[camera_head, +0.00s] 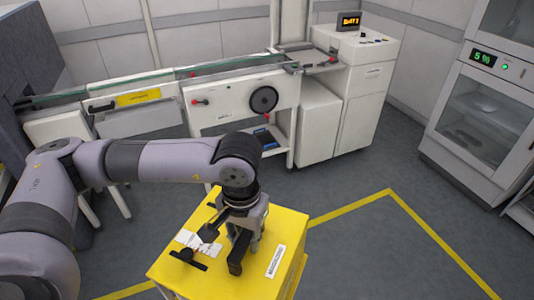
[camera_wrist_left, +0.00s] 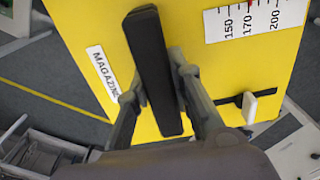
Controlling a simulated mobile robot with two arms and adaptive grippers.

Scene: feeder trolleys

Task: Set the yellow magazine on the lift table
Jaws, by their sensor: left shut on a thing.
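The yellow magazine (camera_head: 216,272) is a box with a flat yellow top at the bottom middle of the head view. Its top (camera_wrist_left: 85,20) fills much of the left wrist view and carries a "MAGAZINE" label, a black bar handle (camera_wrist_left: 150,60) and a number scale (camera_wrist_left: 250,20). My left gripper (camera_head: 242,244) is above the top, shut on this handle; its fingers (camera_wrist_left: 160,88) lie on both sides of the bar. What the magazine rests on is hidden. I cannot tell for sure which part is the lift table. My right gripper is not in view.
A long white line machine (camera_head: 215,122) with a black handwheel (camera_head: 263,100) stands behind the magazine. A white cabinet (camera_head: 365,80) with a small display stands at its right end. A glass-door cabinet (camera_head: 490,105) is far right. The grey floor (camera_head: 385,245) has yellow marking lines and is clear at right.

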